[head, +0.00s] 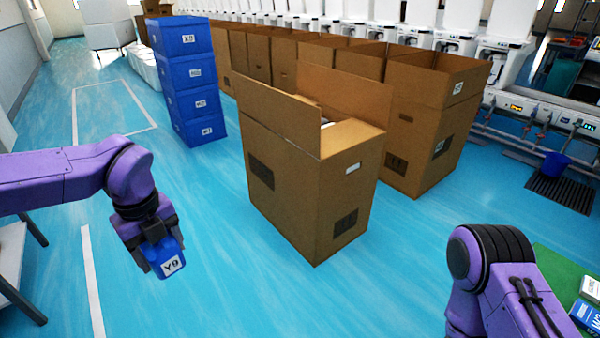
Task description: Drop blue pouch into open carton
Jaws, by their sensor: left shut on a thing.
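My left gripper (152,238) is at the left, shut on the blue pouch (165,260), which carries a white label reading Y9. It holds the pouch above the blue floor. The open carton (287,190) is a tall brown box standing in the middle, with flaps raised at its left and back. Part of its top looks covered by a flap, and its inside is mostly hidden. The pouch is to the left of the carton and apart from it. My right arm shows at the lower right, but its gripper is out of view.
A stack of blue boxes (194,105) stands behind the pouch. More brown cartons (420,125) stand in a row behind the open one. A green surface (558,275) with labelled packs (586,316) lies at the lower right. Floor between pouch and carton is clear.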

